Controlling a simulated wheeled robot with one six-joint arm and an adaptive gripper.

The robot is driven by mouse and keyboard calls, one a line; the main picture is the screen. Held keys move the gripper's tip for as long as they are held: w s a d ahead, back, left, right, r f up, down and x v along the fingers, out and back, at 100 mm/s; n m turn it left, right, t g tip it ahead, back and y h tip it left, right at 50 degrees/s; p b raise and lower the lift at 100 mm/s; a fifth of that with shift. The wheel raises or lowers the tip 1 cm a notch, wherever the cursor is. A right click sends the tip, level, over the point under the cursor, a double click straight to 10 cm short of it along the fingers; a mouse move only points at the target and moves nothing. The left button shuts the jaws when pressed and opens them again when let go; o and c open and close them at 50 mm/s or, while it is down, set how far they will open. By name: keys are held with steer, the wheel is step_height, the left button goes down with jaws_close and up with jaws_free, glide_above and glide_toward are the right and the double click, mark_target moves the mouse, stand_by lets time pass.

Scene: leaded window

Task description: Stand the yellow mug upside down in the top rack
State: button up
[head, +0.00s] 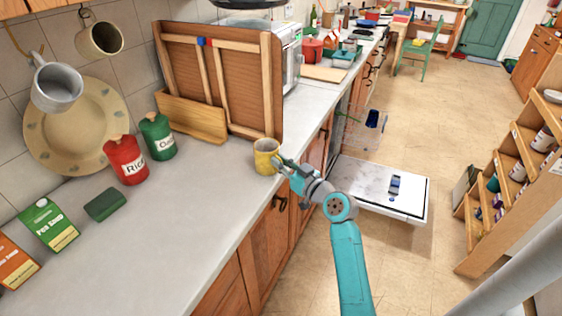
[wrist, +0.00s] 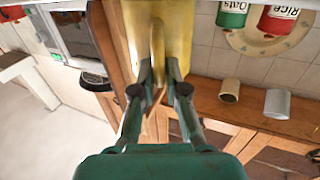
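The yellow mug (head: 266,157) is upright at the counter's front edge, beside the wooden board; whether it touches the counter is unclear. My gripper (head: 282,166) reaches it from the right. In the wrist view, my gripper's fingers (wrist: 159,68) are drawn in on both sides of the handle of the mug (wrist: 178,30), and appear shut on it. The dishwasher's door (head: 385,190) is folded down beyond my arm. A thin wire rack (head: 352,128) appears pulled out above it, with a dark blue item (head: 375,119) at its right; its details are too small to tell.
The wooden board (head: 235,85) stands close behind the mug. Red Rice (head: 126,160) and green (head: 158,137) canisters stand to the left. Two mugs hang on the wall. A stepped shelf (head: 500,190) stands across the floor at right.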

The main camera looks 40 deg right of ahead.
steer(key=o, duration=0.4)
steer(key=s, duration=1.2)
steer(key=shift+a, duration=0.25)
steer(key=s+a+f+m+g+h, duration=0.2)
steer(key=s+a+f+m+g, duration=0.1)
steer(key=s+a+f, duration=1.05)
steer(key=s+a+r+n+y, duration=0.1)
steer(key=s+a, duration=0.3)
steer(key=s, duration=0.2)
steer(key=s+a+r+n+y, duration=0.1)
steer(key=s+a+r, duration=0.1)
steer(key=s+a, duration=0.2)
steer(key=s+a+r+n+y, duration=0.1)
steer(key=s+a, duration=0.3)
steer(key=s, duration=0.4)
steer(key=shift+a+r+n, duration=0.15)
steer(key=shift+r+n, duration=0.05)
steer(key=shift+n, duration=0.1)
